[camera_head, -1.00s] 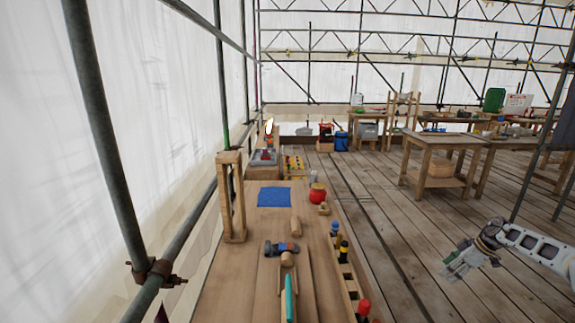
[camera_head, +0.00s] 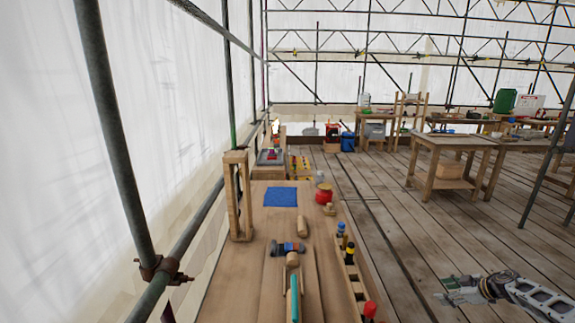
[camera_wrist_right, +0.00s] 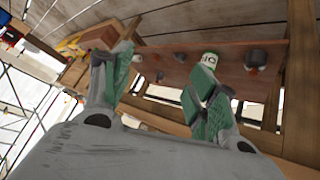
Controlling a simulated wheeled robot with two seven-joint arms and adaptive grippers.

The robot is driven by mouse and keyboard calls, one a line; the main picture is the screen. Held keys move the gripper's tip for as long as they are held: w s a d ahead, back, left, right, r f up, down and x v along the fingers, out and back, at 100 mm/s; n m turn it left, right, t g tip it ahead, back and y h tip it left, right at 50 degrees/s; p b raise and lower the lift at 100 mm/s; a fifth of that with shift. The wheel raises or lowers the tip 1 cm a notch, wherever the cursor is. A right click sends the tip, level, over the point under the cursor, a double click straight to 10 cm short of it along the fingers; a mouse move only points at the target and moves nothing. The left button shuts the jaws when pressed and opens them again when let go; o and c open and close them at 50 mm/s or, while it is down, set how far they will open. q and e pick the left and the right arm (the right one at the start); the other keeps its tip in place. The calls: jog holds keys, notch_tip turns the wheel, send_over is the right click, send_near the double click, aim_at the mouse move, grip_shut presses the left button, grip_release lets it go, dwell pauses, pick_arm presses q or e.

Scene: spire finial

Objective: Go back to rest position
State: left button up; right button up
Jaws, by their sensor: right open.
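My right gripper (camera_head: 462,290) is low at the right of the head view, over the plank floor and apart from the workbench (camera_head: 225,290). It is empty. In the right wrist view its two green-padded fingers (camera_wrist_right: 160,85) are spread apart with nothing between them. Beyond them the wrist view shows a reddish-brown board with several small items, one of them a white and green cylinder (camera_wrist_right: 209,60). My left gripper does not show in the head view.
The bench carries a blue mat (camera_head: 281,197), a red pot (camera_head: 323,194), a wooden frame (camera_head: 238,197) and a rack (camera_head: 352,277) of handled tools. Scaffold poles (camera_head: 115,130) stand at the left. A wooden table (camera_head: 452,143) stands back right. Open floor lies right of the bench.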

jog(key=s+d+f+m+t+h, duration=0.25)
jog(key=s+d+f+h, duration=0.45)
jog(key=s+d+f, duration=1)
jog(key=s+d+m+g+h, duration=0.1)
jog(key=s+d+g+h, duration=0.15)
jog(key=s+d, duration=0.6)
jog(key=s+d+g+h, duration=0.2)
jog(key=s+d+g, duration=0.15)
jog(key=s, duration=1.05)
jog(key=s+d+m+g+h, duration=0.1)
jog(key=s+d+g+h, duration=0.1)
jog(key=s+d, duration=0.75)
jog(key=s+a+f+m+y, duration=0.1)
jog(key=s+a+f, duration=0.2)
jog(key=a+f, duration=0.65)
jog(key=s+a+f+y, duration=0.25)
jog(key=a+f, duration=0.35)
jog(key=a, duration=0.6)
jog(key=s+a+f+m+y, duration=0.1)
jog(key=s+a+f, duration=0.2)
jog(key=a+f, duration=0.55)
jog(key=s+a+f+y, duration=0.1)
jog(key=a+f+y, duration=0.1)
jog(key=a, duration=1.7)
jog(key=s+a+f+m+y, duration=0.1)
jog(key=a+f, duration=0.4)
jog(key=a, duration=1.3)
jog(key=shift+s+a+f+g+y, duration=0.2)
jog(key=shift+a+f+g+y, duration=0.15)
jog(key=shift+y, duration=0.25)
